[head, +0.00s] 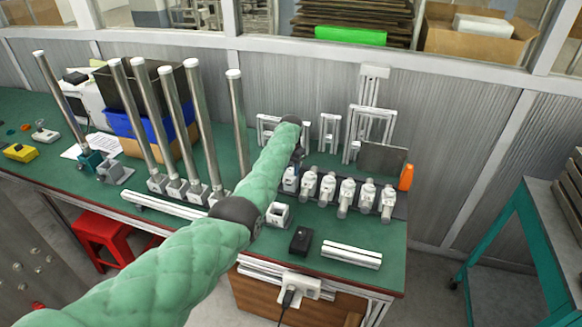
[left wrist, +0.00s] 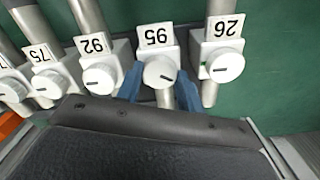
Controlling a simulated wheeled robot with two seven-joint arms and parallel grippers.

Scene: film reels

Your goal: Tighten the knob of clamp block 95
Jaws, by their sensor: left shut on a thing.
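Clamp block 95 (left wrist: 157,37) is white with a black-on-white label that reads upside down in the left wrist view. Its round white knob (left wrist: 159,72) has a dark line mark, slightly tilted. The blue fingers of my left gripper (left wrist: 159,88) are shut on this knob, one on each side. In the head view my left gripper (head: 297,156) is at the left end of the clamp row, partly hidden by my green-sleeved arm. I cannot tell which block there is 95. My right gripper is not in view.
Block 92 (left wrist: 98,48) and block 26 (left wrist: 222,32) stand close on either side, with similar knobs. Tall metal posts (head: 205,130) stand left of my arm. A black box (head: 300,241) and a pale rail (head: 351,255) lie in front. An orange bottle (head: 406,177) stands right.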

